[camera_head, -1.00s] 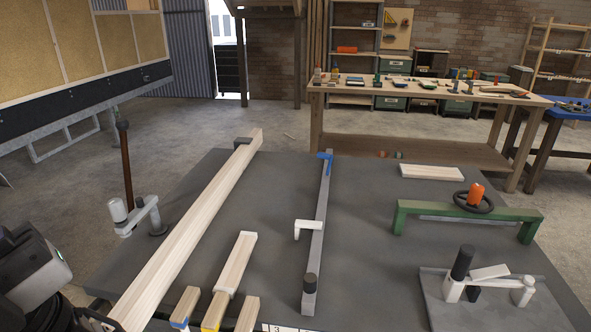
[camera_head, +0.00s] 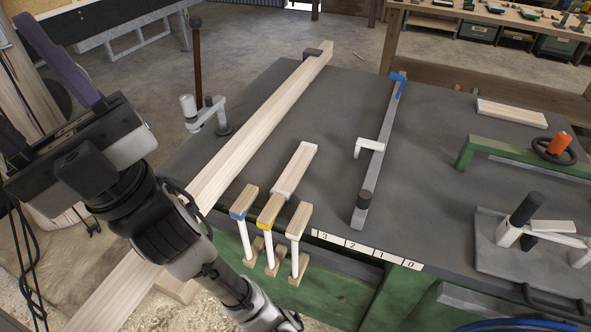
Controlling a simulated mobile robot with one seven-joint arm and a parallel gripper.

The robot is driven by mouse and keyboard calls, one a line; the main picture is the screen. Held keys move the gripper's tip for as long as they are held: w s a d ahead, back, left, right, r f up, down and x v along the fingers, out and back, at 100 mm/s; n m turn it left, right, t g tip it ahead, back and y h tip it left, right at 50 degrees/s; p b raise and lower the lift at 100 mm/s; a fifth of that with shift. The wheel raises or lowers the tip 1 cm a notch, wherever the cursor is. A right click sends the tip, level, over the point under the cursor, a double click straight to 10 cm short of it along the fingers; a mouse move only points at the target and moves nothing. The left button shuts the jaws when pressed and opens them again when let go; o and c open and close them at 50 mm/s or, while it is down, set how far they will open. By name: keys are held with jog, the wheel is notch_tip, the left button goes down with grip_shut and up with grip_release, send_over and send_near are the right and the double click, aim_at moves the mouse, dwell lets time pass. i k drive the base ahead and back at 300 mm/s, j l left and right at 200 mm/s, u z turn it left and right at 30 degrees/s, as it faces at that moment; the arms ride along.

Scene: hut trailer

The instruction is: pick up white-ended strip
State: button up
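Short wooden pieces stand side by side at the table's near edge on white posts. The right one (camera_head: 300,219) has a whitish near end; its neighbours are the yellow-ended piece (camera_head: 271,209) and the blue-ended piece (camera_head: 244,201). A longer wooden strip (camera_head: 298,165) lies behind the yellow-ended piece and also has a white near end. I cannot tell which is the named strip. My gripper (camera_head: 85,165) is at the left, apart from all these pieces. Its fingers do not show clearly.
A long beam (camera_head: 255,125) lies between my gripper and the pieces. A clamp-like bar (camera_head: 377,150) with a blue tip lies to their right. A green frame (camera_head: 520,154), a grey plate fixture (camera_head: 500,245) and a loose board (camera_head: 512,113) are farther right.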

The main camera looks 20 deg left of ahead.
aim_at(288, 181)
jog(key=i+l+u, duration=0.6)
jog(key=l, duration=0.3)
jog(key=i, duration=0.1)
